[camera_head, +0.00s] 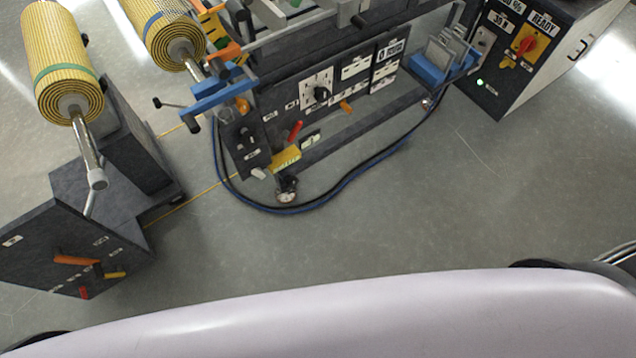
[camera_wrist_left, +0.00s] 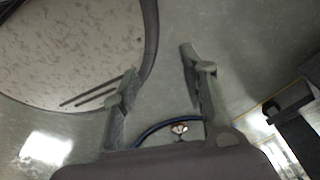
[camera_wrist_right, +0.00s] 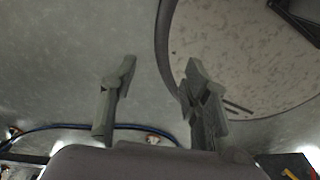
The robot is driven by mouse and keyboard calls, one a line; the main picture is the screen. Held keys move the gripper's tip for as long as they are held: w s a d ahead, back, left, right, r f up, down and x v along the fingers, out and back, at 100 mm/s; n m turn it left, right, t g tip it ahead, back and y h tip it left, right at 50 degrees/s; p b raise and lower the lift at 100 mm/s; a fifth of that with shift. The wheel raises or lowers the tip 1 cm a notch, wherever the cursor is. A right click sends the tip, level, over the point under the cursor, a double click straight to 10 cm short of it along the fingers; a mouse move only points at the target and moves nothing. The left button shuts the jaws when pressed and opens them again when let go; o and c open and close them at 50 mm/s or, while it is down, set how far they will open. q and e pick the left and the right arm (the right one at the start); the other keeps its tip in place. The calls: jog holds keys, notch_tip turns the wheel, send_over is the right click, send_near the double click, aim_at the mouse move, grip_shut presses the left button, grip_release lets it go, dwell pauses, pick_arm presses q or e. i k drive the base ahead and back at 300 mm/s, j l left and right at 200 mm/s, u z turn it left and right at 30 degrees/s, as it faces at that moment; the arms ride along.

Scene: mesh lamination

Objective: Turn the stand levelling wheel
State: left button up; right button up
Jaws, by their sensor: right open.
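The dark stand (camera_head: 40,235) is at the left of the head view, with an orange lever (camera_head: 76,261), a small red lever (camera_head: 84,293) and a yellow handle (camera_head: 115,274) on its front panel. I cannot make out a levelling wheel on it for certain. My left gripper (camera_wrist_left: 160,66) is open and empty over grey floor in the left wrist view. My right gripper (camera_wrist_right: 161,66) is open and empty over floor in the right wrist view. Neither gripper shows in the head view.
A yellow roll (camera_head: 62,80) sits on the stand's shaft. The machine (camera_head: 330,95) stands at the back, with a small round dial-like part (camera_head: 287,190) low down. A blue hose (camera_head: 340,192) loops on the floor. A cabinet (camera_head: 545,60) is at the right. Floor in front is clear.

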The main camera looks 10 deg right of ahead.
aim_at(292, 182)
jog(key=k+l+u, duration=0.1)
jog(key=l, duration=0.25)
jog(key=k+l+u, duration=0.1)
jog(key=l, duration=0.25)
jog(key=k+l+u, duration=0.1)
jog(key=k+l, duration=0.3)
jog(key=l, duration=0.25)
jog(key=u, duration=0.05)
